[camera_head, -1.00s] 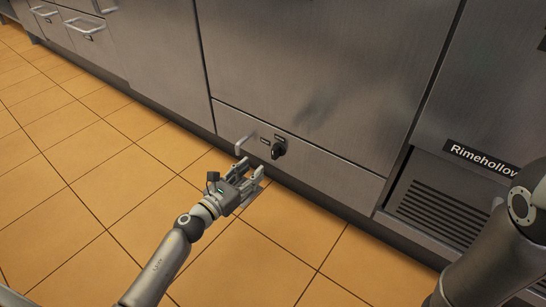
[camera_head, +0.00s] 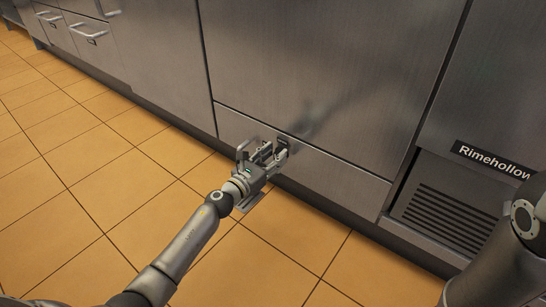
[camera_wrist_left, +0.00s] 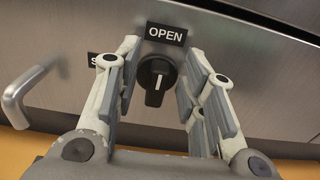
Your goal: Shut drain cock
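The drain cock is a black round knob (camera_wrist_left: 157,78) on the low steel panel, under a black label reading OPEN (camera_wrist_left: 166,34). A white mark on the knob points up toward that label. A second label (camera_wrist_left: 104,61), showing only an S, is mostly hidden behind a finger. My left gripper (camera_wrist_left: 160,85) is open, with its fingers on either side of the knob; I cannot tell whether they touch it. In the head view my left gripper (camera_head: 269,152) is at the panel and hides most of the knob. My right gripper is out of view.
A bar handle (camera_wrist_left: 25,95) stands out from the panel left of the knob; it also shows in the head view (camera_head: 242,150). A vented grille (camera_head: 446,213) is at the right. The tiled floor (camera_head: 100,190) is clear.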

